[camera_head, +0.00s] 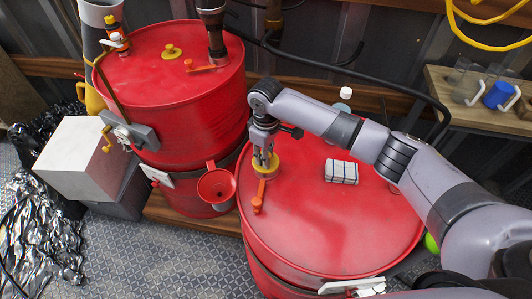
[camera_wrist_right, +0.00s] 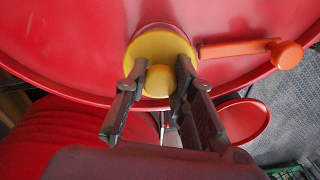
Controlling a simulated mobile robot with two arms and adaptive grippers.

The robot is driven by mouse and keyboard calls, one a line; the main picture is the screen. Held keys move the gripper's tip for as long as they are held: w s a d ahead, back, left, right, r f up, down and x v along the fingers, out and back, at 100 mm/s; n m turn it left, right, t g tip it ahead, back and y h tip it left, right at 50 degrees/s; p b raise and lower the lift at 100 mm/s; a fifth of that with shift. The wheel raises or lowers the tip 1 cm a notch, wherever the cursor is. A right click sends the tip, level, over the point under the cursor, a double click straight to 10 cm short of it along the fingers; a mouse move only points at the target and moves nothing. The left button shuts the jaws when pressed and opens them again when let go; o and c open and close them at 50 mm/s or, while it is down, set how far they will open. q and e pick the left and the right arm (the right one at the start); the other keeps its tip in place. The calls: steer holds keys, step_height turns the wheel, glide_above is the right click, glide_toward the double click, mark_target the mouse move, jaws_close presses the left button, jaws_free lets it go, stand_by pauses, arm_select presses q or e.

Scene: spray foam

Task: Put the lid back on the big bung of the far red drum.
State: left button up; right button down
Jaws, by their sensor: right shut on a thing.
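The back-left red drum (camera_head: 150,75) has a yellow lid with a knob (camera_head: 172,51) on its top, beside an orange lever (camera_head: 200,66) and a dark upright fitting (camera_head: 213,35). My right gripper (camera_head: 265,160) is over the front red drum (camera_head: 330,225), near its back-left rim. It is shut on the knob of another yellow lid (camera_head: 266,170), which in the right wrist view (camera_wrist_right: 150,45) shows as a disc with a round knob between the fingers (camera_wrist_right: 160,78). I cannot tell whether this lid touches the drum top. My left gripper is not in view.
An orange handle (camera_head: 258,197) lies by the held lid. A red funnel (camera_head: 216,186) hangs between the drums. A striped white block (camera_head: 341,172) lies on the front drum. A white box (camera_head: 85,158) stands left. A wooden shelf (camera_head: 480,110) holds cups at right.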

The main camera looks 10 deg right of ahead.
steer(key=c, duration=1.3)
jaws_free()
steer(key=shift+o, duration=0.3)
steer(key=o, duration=0.4)
steer(key=shift+o, duration=0.2)
steer(key=shift+r, duration=0.1)
steer(key=shift+r+p, duration=3.4)
steer(key=shift+p, duration=0.6)
jaws_close()
